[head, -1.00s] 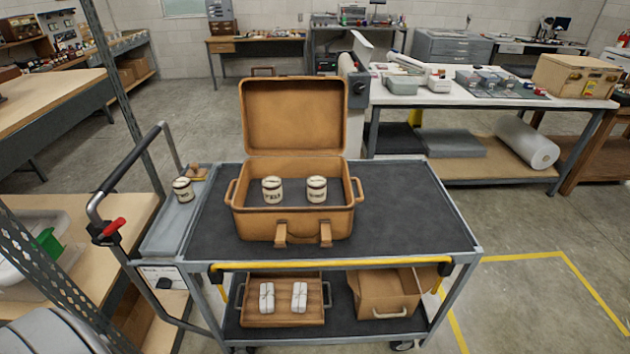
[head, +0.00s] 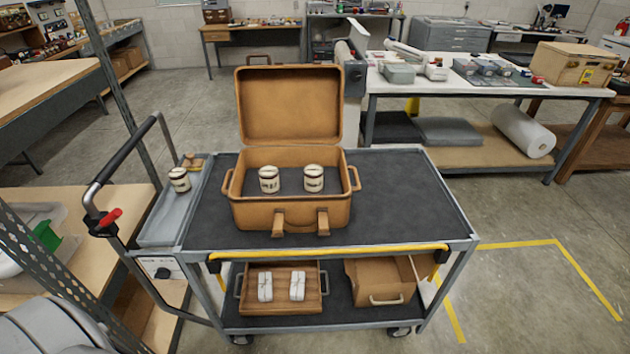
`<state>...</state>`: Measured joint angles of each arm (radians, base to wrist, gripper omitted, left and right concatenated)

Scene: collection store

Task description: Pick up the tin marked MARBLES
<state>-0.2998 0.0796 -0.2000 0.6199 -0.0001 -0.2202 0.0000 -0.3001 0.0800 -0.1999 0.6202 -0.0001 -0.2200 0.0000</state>
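Two small cream tins with dark rims stand upright inside an open tan case (head: 290,216) on the cart's top: a left tin (head: 269,180) and a right tin (head: 314,179). A third similar tin (head: 179,180) stands on the grey side shelf at the cart's left end. Each tin has dark lettering, too small to read with certainty, so I cannot tell which is marked MARBLES. The case's lid stands open at the back. Neither of my grippers shows in the head view.
The cart top (head: 405,200) is clear right of the case. Below are a wooden tray (head: 283,312) with two white wrapped bundles and a cardboard box (head: 380,280). A black push handle (head: 125,155) rises at the left. A white worktable (head: 500,88) stands behind right.

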